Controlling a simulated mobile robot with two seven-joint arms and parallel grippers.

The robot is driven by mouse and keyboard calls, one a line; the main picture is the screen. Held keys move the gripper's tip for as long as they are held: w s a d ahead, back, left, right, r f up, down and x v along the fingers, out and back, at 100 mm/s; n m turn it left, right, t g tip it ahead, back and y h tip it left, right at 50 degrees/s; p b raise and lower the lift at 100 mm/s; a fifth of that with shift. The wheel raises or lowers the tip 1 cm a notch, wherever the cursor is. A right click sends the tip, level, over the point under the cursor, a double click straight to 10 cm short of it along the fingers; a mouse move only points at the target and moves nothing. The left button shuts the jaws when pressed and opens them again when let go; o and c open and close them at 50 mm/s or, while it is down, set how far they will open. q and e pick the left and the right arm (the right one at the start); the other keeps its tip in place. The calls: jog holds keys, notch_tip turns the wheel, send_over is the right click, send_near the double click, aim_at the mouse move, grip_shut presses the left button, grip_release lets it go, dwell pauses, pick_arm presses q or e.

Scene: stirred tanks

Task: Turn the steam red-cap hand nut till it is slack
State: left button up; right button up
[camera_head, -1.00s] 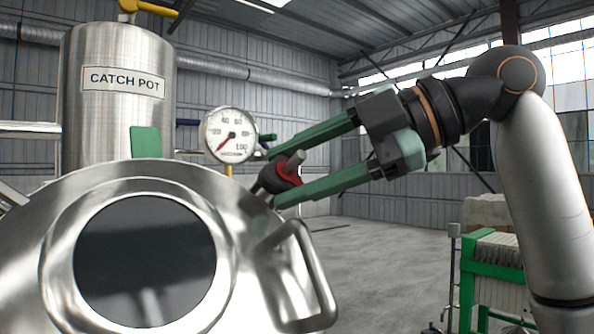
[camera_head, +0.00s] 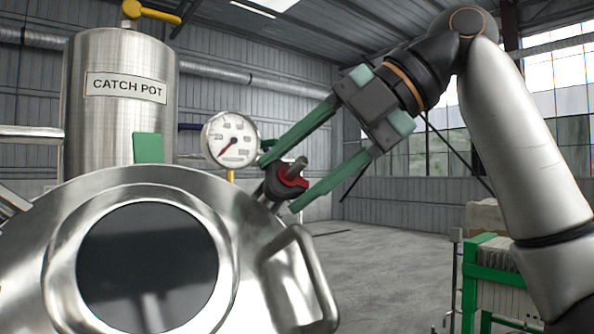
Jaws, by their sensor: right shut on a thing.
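The red-cap hand nut (camera_head: 290,180) shows as a dark body with a red part and a grey stud end, at the right rim of the steel tank lid (camera_head: 245,215). My right gripper (camera_head: 279,184) comes in from the upper right, with one green finger above left of the nut and the other below right of it. It is shut on the nut. The finger faces touching the nut are partly hidden. My left gripper is not in view.
A pressure gauge (camera_head: 230,139) stands close to the left of the upper finger. A bent steel handle (camera_head: 313,275) is below the nut. The catch pot (camera_head: 120,105) stands behind at left. A green rack (camera_head: 484,271) is at lower right.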

dwell(0.3)
jog(key=o, duration=1.4)
jog(key=shift+c, duration=0.2)
jog(key=shift+d, duration=0.1)
jog(key=v, duration=1.2)
jog(key=shift+s+d, duration=0.15)
jog(key=shift+d, duration=0.05)
jog(key=shift+r, duration=0.15)
